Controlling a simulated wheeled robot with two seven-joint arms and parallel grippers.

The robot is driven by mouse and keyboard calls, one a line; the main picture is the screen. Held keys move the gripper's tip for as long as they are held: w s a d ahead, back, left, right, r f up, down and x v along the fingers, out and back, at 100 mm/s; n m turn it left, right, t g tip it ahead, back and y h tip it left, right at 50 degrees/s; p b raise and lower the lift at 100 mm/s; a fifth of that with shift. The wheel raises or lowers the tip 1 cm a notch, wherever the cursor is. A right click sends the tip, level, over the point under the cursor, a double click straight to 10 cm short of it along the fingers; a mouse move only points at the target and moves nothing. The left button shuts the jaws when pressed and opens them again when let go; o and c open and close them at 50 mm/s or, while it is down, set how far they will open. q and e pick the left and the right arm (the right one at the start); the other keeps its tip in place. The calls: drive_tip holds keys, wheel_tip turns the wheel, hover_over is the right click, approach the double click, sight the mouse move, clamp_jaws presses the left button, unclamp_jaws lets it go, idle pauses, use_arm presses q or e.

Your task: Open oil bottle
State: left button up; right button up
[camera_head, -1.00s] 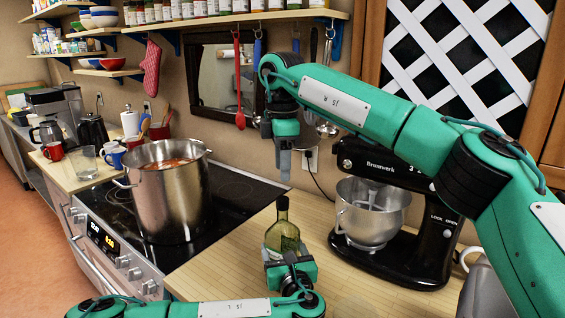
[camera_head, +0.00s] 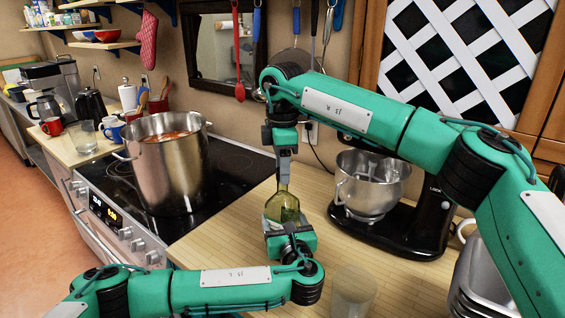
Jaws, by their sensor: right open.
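The oil bottle (camera_head: 284,208), green glass with yellowish contents, stands roughly upright above the counter, right of the stove. My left gripper (camera_head: 289,230) is shut on its lower part, with fingers on both sides. The gripper hides the bottle's base, so I cannot tell whether it touches the counter. My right gripper (camera_head: 284,176) points straight down over the bottle's top and is open. Its fingers hide the cap, and I cannot tell whether they touch it.
A large steel pot (camera_head: 166,178) stands on the black stove (camera_head: 232,170) to the left. A black stand mixer (camera_head: 400,232) with a steel bowl is to the right. A clear glass (camera_head: 353,290) and metal pans (camera_head: 485,280) are at the front right. Bare wooden counter (camera_head: 335,245) lies between.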

clamp_jaws()
drive_tip(key=n, duration=0.7)
drive_tip(key=shift+n, duration=0.3)
drive_tip(key=n, duration=1)
drive_tip(key=shift+r+n, duration=0.1)
drive_tip(key=shift+n, duration=0.3)
drive_tip(key=n, duration=0.7)
drive_tip(key=shift+n, duration=0.3)
drive_tip(key=n, duration=1)
drive_tip(key=shift+n, duration=0.3)
drive_tip(key=n, duration=1.7)
drive_tip(key=shift+n, duration=0.3)
